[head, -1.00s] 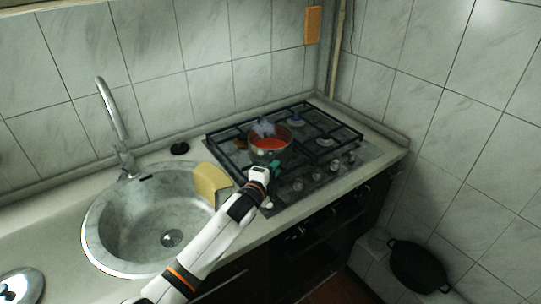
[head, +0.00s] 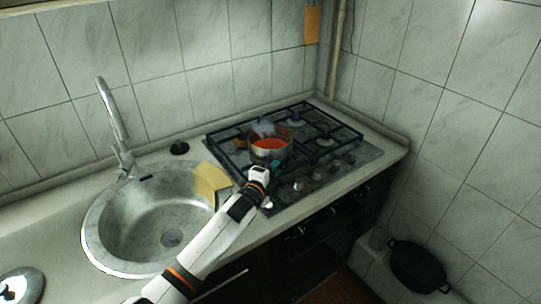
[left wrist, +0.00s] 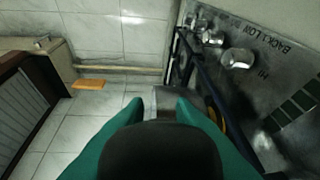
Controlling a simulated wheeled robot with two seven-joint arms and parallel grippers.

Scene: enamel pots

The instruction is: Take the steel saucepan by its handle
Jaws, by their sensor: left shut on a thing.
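The steel saucepan (head: 258,154) stands on the gas hob, with red contents and a little steam above it. My left gripper (head: 275,168) is at its near side, low by the hob's front edge. In the left wrist view the teal fingers of the left gripper (left wrist: 160,104) are shut on a grey metal piece, the saucepan's handle (left wrist: 164,93). Most of the handle is hidden by the fingers and the dark gripper body. My right gripper is not in view.
The hob (head: 348,158) has black grates and knobs along its front. A round sink (head: 135,225) with a tap (head: 112,115) lies to the left. A yellow piece (head: 209,181) is at its right rim. A black pot (head: 418,267) stands low at the right.

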